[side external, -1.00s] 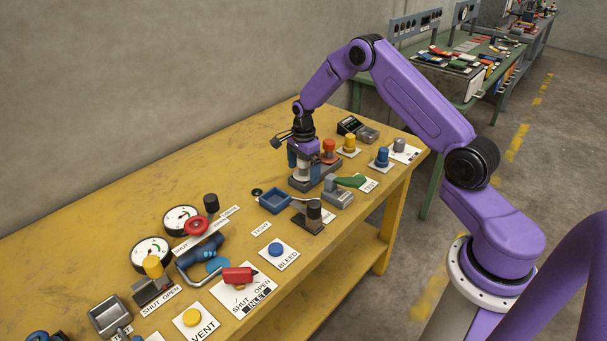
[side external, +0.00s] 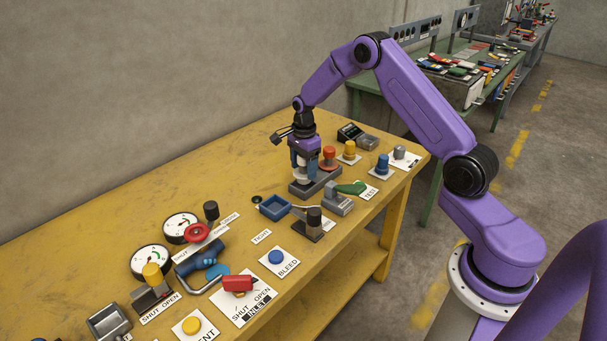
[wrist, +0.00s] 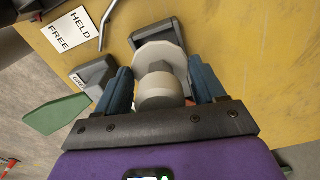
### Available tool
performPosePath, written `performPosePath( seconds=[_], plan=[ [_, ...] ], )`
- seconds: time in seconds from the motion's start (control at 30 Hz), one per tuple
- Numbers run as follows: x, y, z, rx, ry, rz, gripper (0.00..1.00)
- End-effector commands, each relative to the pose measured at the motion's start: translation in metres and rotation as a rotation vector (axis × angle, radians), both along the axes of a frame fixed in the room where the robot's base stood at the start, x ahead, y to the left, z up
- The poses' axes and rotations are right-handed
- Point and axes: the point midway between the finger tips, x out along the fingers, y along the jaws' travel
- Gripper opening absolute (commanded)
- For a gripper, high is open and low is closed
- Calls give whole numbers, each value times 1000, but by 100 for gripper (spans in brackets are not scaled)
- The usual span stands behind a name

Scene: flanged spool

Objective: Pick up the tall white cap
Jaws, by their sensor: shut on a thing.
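The tall white cap (wrist: 158,92) is pale and round, with a wider faceted flange below it in the wrist view. It also shows in the side view (side external: 302,176), upright over a dark grey base (side external: 318,186), mostly hidden by my fingers. My gripper (side external: 304,172) points down over it. In the wrist view my gripper's two blue fingers (wrist: 162,88) stand on either side of the cap, shut on it. I cannot tell whether the cap is clear of the base.
A red knob (side external: 330,156) stands close behind to the right. A grey block with a green handle (side external: 350,188), a blue tray (side external: 275,207) and a dark post (side external: 314,220) are in front. The yellow bench (side external: 120,225) is clear toward the wall.

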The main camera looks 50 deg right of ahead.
Motion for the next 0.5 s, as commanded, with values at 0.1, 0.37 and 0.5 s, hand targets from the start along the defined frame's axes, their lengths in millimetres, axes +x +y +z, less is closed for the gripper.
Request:
performPosePath(
  seconds=[0.1, 0.37, 0.5],
  plan=[
    [-16, 4, 18, 0, 1, 1, 18],
    [-52, 12, 61, 0, 0, 1, 18],
    [-78, 18, 71, 0, 1, 1, 18]
  ],
)
